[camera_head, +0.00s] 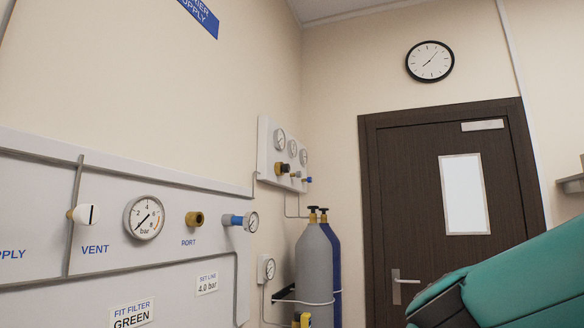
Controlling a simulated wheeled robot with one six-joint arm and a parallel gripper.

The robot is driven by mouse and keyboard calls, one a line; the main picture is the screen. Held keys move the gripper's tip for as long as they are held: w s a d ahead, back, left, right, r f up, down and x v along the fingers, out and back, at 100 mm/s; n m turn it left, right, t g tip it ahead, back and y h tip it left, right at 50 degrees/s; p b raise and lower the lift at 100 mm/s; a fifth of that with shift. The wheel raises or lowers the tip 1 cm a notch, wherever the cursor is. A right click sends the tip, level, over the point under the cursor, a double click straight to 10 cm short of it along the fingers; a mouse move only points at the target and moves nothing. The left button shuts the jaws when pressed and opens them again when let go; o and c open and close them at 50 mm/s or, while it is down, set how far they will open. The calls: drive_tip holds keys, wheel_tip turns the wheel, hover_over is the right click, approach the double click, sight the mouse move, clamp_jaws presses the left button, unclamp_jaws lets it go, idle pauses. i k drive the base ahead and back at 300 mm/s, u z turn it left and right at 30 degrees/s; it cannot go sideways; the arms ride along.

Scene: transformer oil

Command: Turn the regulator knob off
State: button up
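No knob in the camera_head view is labelled as the regulator, so I cannot tell which one it is. On the farther wall panel, a black knob (283,168) with a brass body sits below the gauges (280,141). My gripper is not in view.
A grey cylinder (313,262) and a blue cylinder (334,255) stand in a bracket before the corner. Another small gauge (269,268) is on the wall beside them. A dark door (415,205) is closed behind, below a clock (430,61). The floor is out of view.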

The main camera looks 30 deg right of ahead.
sight(286, 169)
drive_tip(key=z, duration=1.5)
drive_tip(key=i, duration=1.4)
drive_tip(key=u, duration=0.9)
drive_tip(key=i, duration=0.6)
drive_tip(key=u, duration=0.55)
